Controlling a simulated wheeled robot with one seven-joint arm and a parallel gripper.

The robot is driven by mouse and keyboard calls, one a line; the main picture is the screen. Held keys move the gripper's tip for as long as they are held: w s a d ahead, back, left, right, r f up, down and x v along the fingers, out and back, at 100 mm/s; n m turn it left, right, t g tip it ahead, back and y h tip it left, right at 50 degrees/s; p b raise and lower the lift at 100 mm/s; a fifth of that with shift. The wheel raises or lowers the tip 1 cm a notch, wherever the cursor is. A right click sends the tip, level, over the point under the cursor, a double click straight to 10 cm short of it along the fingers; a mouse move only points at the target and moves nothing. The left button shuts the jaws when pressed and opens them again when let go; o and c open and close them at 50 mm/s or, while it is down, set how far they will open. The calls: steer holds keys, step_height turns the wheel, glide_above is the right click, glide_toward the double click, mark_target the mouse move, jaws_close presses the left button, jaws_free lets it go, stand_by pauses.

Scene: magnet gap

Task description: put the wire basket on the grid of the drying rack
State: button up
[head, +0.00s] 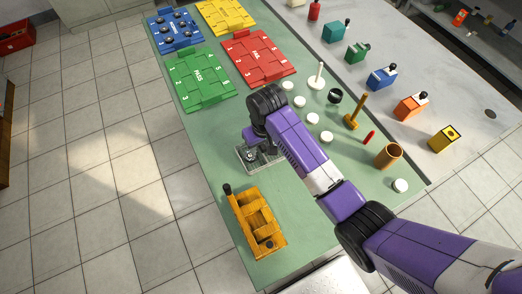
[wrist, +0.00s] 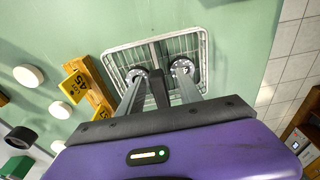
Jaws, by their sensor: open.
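A pale wire frame with a grid floor and a raised rim (wrist: 203,45) lies on the green tabletop under my gripper. It also shows in the head view (head: 243,161), partly hidden by my arm. I cannot tell surely whether it is the wire basket or the grid of the drying rack; I see no second wire piece. My gripper (wrist: 160,70) is open, its two fingers pointing down over the frame.
A yellow wooden caddy (head: 257,224) stands near the table's front edge. Red (head: 258,60) and green (head: 201,82) trays lie behind.

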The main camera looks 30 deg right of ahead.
steer(key=shift+c, duration=0.2)
jaws_close()
steer(key=shift+r, duration=0.2)
step_height(320, 180, up, 10)
steer(key=shift+w+f, duration=0.1)
steer(key=shift+w, duration=0.05)
step_height(320, 180, up, 10)
steer(key=p, duration=0.6)
